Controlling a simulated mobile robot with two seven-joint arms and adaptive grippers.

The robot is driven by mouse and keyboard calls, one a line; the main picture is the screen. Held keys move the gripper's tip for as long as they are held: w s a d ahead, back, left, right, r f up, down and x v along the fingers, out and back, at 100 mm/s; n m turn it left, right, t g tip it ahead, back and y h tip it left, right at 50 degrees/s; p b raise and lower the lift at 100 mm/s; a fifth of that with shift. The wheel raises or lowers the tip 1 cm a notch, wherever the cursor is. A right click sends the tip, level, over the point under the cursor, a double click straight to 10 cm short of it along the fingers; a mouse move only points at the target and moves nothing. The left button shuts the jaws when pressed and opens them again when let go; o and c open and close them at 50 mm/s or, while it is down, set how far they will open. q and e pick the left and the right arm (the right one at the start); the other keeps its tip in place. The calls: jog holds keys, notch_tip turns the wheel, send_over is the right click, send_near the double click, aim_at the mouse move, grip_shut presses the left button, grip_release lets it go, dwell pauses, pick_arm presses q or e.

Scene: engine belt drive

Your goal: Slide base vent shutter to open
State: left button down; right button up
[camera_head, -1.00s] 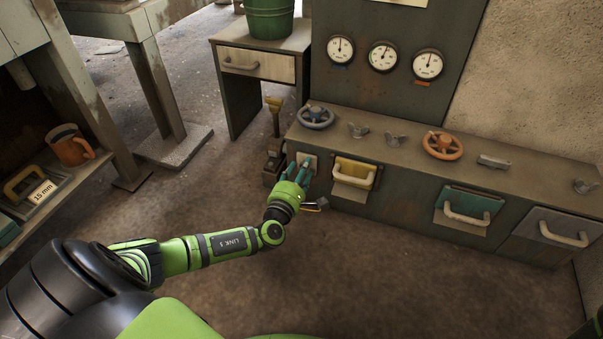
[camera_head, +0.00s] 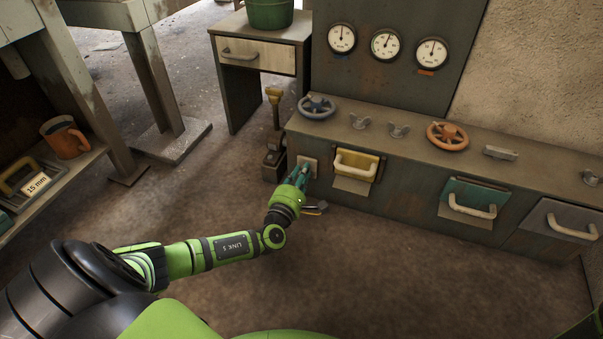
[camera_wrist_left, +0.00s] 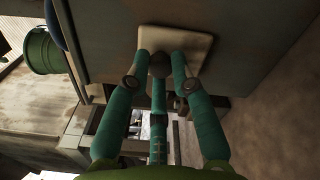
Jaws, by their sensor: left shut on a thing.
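A small beige square plate (camera_head: 309,160), which I take for the base vent shutter, sits on the left end of the low cabinet's front. In the left wrist view the plate (camera_wrist_left: 190,39) shows ahead of the fingers, with a small dark knob (camera_wrist_left: 160,66) on it. My left gripper (camera_head: 303,172) is at the plate, its teal fingers closed around the knob; its fingertips also show in the left wrist view (camera_wrist_left: 161,72). The fingers hide part of the plate and knob. My right gripper is not in view.
The low cabinet (camera_head: 405,205) also carries a yellow drawer (camera_head: 358,163), a teal one (camera_head: 474,194), a grey one and handwheels on top. A dark box with a yellow-topped lever (camera_head: 274,97) stands close left of the plate. Floor in front is mostly clear.

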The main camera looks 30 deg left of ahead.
pick_arm(q)
jog(key=c, duration=1.1)
grip_release()
jog(key=shift+f, duration=0.25)
jog(key=shift+o, duration=0.2)
jog(key=shift+s, duration=0.1)
jog(key=v, duration=1.1)
jog(key=shift+s, duration=0.4)
jog(key=shift+r, duration=0.1)
